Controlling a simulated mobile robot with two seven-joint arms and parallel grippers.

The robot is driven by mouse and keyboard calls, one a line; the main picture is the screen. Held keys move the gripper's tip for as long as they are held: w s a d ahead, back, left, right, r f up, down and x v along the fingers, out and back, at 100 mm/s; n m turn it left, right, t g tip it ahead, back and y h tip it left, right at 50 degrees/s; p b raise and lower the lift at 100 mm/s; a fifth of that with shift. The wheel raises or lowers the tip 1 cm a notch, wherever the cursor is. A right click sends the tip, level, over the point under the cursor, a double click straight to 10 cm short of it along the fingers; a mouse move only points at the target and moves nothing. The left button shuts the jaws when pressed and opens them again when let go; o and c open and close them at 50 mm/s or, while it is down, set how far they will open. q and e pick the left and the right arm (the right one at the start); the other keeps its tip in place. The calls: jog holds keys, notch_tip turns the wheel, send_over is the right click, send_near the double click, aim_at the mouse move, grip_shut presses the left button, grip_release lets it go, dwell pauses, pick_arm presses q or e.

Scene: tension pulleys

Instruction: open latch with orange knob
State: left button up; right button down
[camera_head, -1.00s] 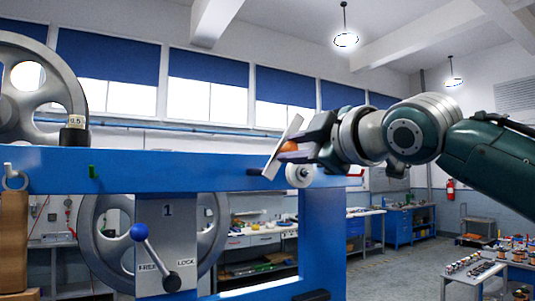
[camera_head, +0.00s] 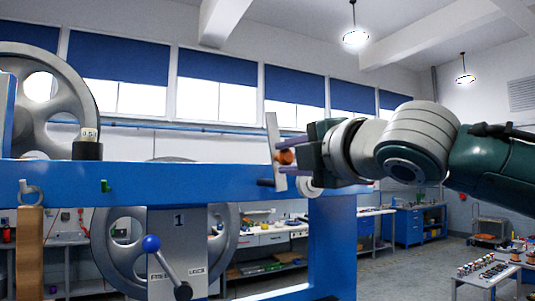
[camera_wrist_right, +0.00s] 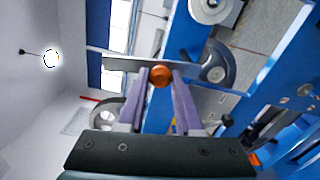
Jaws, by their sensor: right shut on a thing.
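The orange knob (camera_head: 286,157) sits on a pale flat latch bar (camera_head: 273,139) at the right part of the blue beam. In the head view the bar stands close to upright. My right gripper (camera_head: 284,157) reaches in from the right and is shut on the orange knob. In the right wrist view the two purple fingers close on the orange knob (camera_wrist_right: 160,76), and the latch bar (camera_wrist_right: 120,64) lies across just beyond them. My left gripper is not in view.
The blue frame (camera_head: 230,174) spans the view. A lever with a blue ball (camera_head: 151,243) stands on a grey panel marked 1. Large grey wheels (camera_head: 60,85) are at the left.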

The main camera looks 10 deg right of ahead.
jog(key=shift+a+f, duration=0.1)
dwell(0.4)
jog(key=c, duration=0.6)
grip_release()
jog(key=shift+s, duration=0.2)
jog(key=b+v, duration=0.6)
jog(key=v, duration=0.3)
jog(key=shift+s, duration=0.25)
